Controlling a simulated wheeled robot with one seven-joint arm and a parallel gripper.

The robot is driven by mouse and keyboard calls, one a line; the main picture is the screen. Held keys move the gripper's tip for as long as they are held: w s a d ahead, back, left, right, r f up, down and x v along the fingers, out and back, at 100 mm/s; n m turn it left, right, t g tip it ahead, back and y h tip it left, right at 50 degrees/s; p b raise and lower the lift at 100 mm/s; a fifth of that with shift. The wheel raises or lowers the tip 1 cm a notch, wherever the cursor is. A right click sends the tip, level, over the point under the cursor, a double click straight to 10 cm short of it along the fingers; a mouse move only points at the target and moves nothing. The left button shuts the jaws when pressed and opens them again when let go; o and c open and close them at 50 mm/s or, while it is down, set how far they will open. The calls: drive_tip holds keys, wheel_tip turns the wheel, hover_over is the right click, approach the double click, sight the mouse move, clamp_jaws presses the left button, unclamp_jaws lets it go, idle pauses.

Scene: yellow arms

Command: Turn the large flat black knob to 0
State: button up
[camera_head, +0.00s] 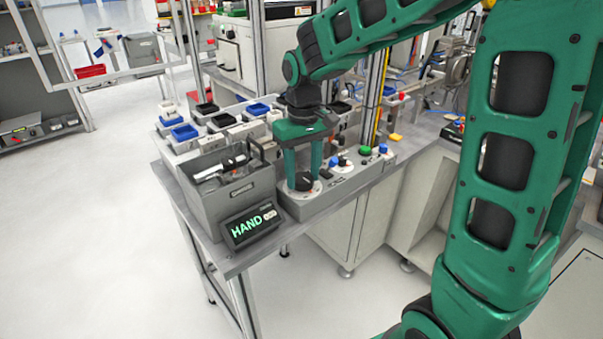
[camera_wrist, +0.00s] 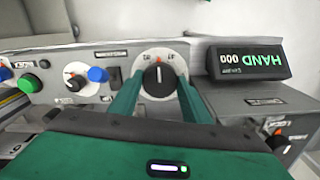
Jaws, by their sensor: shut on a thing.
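The large flat black knob (camera_wrist: 157,76) sits on a round white dial in the grey control panel. A red pointer mark on it points roughly up in the wrist view, between small markings too small to read surely. My green gripper (camera_wrist: 160,83) has a finger on each side of the knob and is shut on it. In the head view my gripper (camera_head: 304,180) reaches straight down onto the same knob (camera_head: 304,184), which its fingers partly hide.
A tilted display (camera_head: 250,225) reading HAND stands beside the panel, near a grey bin (camera_head: 232,205). A smaller black knob (camera_wrist: 75,80), a blue button (camera_wrist: 97,75) and a green button (camera_wrist: 29,84) are on the same panel. Another knob (camera_wrist: 279,143) is at right.

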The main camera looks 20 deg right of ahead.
sight(301, 177)
drive_tip(key=m, duration=0.4)
drive_tip(key=shift+w+r+m, duration=0.1)
drive_tip(key=shift+w+m, duration=0.1)
drive_tip(key=shift+m, duration=0.1)
drive_tip(key=m, duration=0.4)
drive_tip(key=shift+a+m, duration=0.1)
drive_tip(key=shift+m, duration=0.2)
drive_tip(key=m, duration=0.4)
drive_tip(key=shift+a+m, duration=0.1)
drive_tip(key=shift+m, duration=2.2)
drive_tip(key=o, duration=1)
drive_tip(key=shift+w, duration=0.1)
drive_tip(key=shift+o, duration=0.2)
wheel_tip(301, 177, up, 11)
drive_tip(key=shift+f, duration=0.2)
